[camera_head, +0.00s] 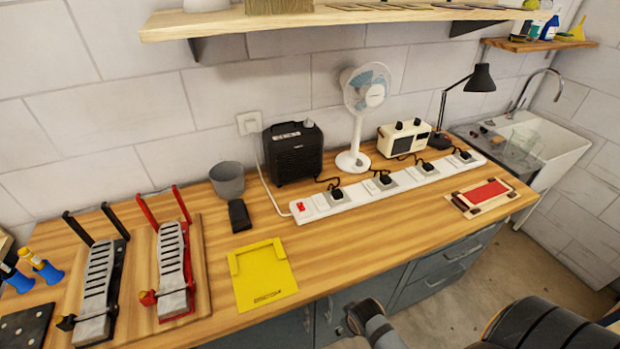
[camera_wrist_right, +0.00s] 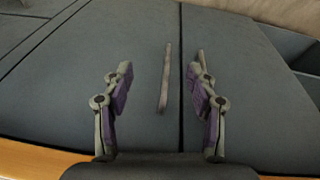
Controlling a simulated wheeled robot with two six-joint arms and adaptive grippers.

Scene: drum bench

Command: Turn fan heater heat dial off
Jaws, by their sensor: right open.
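The fan heater appears to be the black box with a ribbed front (camera_head: 293,158), standing at the back of the bench against the wall. A small grey knob (camera_head: 308,123), apparently its heat dial, sits on its top right; its setting is too small to read. My right gripper (camera_wrist_right: 160,78) is open and empty in the right wrist view, facing the grey cabinet front with a bar handle (camera_wrist_right: 166,78) between its fingers. In the head view my right arm is low, in front of the bench and well away from the heater. My left gripper is not in view.
A white fan (camera_head: 366,88) and cream radio (camera_head: 404,138) stand right of the heater. A white power strip (camera_head: 350,198) with plugs lies in front. A grey pot (camera_head: 228,180) is to the left. A shelf (camera_head: 340,18) overhangs the bench. Bare wood lies around the yellow tray (camera_head: 262,280).

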